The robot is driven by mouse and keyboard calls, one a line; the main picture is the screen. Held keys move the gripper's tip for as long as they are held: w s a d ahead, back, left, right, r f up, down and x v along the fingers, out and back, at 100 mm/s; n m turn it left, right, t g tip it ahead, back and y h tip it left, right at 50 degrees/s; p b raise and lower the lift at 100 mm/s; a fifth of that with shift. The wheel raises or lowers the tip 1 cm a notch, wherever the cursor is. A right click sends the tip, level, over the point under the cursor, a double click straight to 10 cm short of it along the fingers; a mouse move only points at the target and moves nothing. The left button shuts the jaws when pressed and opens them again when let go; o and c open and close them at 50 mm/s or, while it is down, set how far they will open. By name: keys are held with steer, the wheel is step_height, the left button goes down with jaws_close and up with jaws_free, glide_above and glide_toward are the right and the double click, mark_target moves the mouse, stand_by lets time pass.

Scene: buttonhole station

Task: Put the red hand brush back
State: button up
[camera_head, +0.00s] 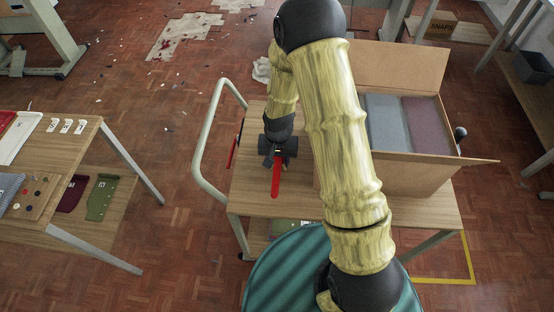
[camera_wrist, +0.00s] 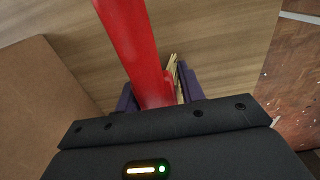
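The red hand brush (camera_head: 276,180) is in my gripper (camera_head: 277,160), over the left part of the wooden cart top. In the head view its red part points toward the front of the cart. In the wrist view the red brush (camera_wrist: 130,45) passes between the dark purple fingers of my gripper (camera_wrist: 158,92), which look shut on it. Straw-coloured bristles show beside the red part. The gap between brush and cart top is hard to judge.
The cart (camera_head: 255,200) has a pale rail handle (camera_head: 208,120) on its left. A narrow red thing (camera_head: 233,150) is at its left edge. An open cardboard box (camera_head: 400,178) with grey and mauve contents fills the right side. A table (camera_head: 60,150) stands left. Scraps litter the floor.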

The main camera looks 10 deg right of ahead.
steer(key=shift+s+d+f, duration=0.35)
steer(key=shift+d+f, duration=0.1)
steer(key=shift+f, duration=0.1)
steer(key=shift+w+r+p, duration=0.3)
steer(key=shift+r+p, duration=0.1)
steer(key=shift+r, duration=0.5)
steer(key=r, duration=1.1)
steer(key=shift+a+r, duration=0.25)
steer(key=shift+r, duration=0.1)
steer(key=shift+w, duration=0.1)
steer(key=shift+r+p, duration=0.1)
steer(key=shift+p, duration=0.25)
